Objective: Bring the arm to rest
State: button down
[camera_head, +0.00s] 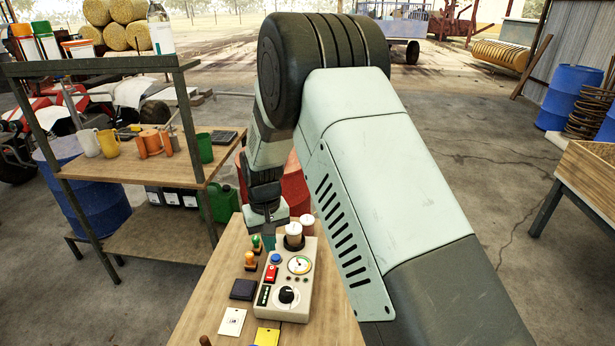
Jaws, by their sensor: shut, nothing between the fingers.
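My arm rises from the lower right, bends at the top middle and comes down toward the small wooden table (205,300). My gripper (268,240) points down just behind the control box, near its back left corner. Its fingers look shut and empty, though they are small in this view. I cannot tell whether the tips touch anything. The pale control box (300,308) has a gauge, a black knob, a blue button and a red switch. Part of the table's right side is hidden behind my arm.
Left of the box stand a green-topped stamp (256,244), an orange stamp (250,262) and a dark pad (243,289). White and yellow cards lie in front. A shelf (130,160) with mugs stands at left, a wooden bench (590,180) at right. Open floor lies right of my arm.

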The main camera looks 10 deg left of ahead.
jog(key=s+d+r+m+t, duration=0.1)
jog(key=s+d+r, duration=0.1)
jog(key=d+r, duration=0.45)
jog(key=s+d+r+m+t, duration=0.1)
jog(key=s+d+r, duration=0.15)
jog(key=r, duration=0.65)
jog(key=s+d+r+t, duration=0.1)
jog(key=s+d+r, duration=0.1)
jog(key=d+r, duration=0.5)
jog(key=s+d+r+m+t, duration=0.1)
jog(key=s+d+r, duration=0.3)
jog(key=s, duration=0.6)
jog(key=s+d+r+m+t, duration=0.1)
jog(key=s+d+r, duration=0.3)
jog(key=s, duration=0.6)
jog(key=d+m, duration=0.1)
jog(key=d, duration=0.1)
jog(key=shift+d+r+m+t, duration=0.2)
jog(key=shift+d+m+t, duration=0.1)
jog(key=shift+d, duration=0.05)
